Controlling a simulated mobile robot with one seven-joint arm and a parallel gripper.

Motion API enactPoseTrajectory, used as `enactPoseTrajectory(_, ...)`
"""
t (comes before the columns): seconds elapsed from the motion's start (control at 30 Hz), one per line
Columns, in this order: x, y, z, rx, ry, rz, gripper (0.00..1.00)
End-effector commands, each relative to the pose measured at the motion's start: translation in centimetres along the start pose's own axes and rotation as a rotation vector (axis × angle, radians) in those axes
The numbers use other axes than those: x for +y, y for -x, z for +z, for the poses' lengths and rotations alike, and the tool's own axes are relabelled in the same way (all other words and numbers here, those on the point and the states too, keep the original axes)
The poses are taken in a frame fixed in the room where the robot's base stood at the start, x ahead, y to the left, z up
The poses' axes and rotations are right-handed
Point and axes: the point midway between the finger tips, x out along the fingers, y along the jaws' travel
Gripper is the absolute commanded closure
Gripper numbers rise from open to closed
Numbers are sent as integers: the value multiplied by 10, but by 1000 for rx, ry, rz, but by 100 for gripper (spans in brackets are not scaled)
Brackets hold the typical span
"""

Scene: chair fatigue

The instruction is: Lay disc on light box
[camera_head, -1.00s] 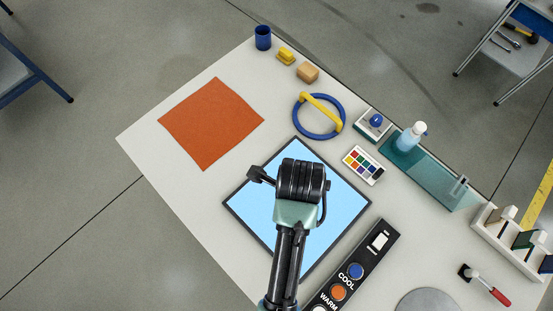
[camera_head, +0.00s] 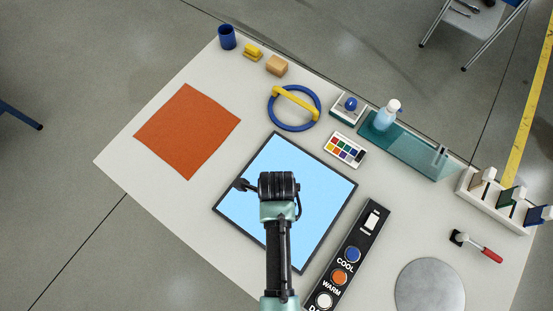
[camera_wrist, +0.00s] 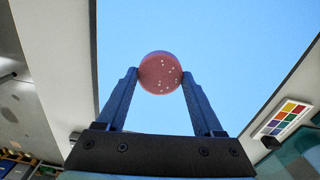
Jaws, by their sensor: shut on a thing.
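The disc (camera_wrist: 160,73) is round, dull red with pale specks, and shows in the wrist view. My gripper (camera_wrist: 159,79) is shut on it, with one blue finger at each side. The light box (camera_head: 329,196) is a square, glowing light blue panel with a dark frame, lying on the table. Its blue face also fills the wrist view (camera_wrist: 215,40) behind the disc. In the head view my arm hangs over the light box and hides the disc and fingertips. I cannot tell whether the disc touches the panel.
A black control strip (camera_head: 346,262) with COOL and WARM buttons lies right of the light box. A colour chart (camera_head: 345,149) and blue ring with yellow bar (camera_head: 294,108) lie beyond it. An orange cloth (camera_head: 188,131) lies left. A grey round plate (camera_head: 430,289) is at lower right.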

Motion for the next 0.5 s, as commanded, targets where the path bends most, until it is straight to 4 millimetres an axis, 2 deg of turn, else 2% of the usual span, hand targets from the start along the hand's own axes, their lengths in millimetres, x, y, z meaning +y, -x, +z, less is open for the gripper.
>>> enactPoseTrajectory(0.27,0,-3,0,0,0,0,90)
enactPoseTrajectory(0.3,0,-3,0,0,0,0,28)
enactPoseTrajectory(0.43,0,-2,0,0,0,0,5)
enactPoseTrajectory(0.5,0,-2,0,0,0,0,2)
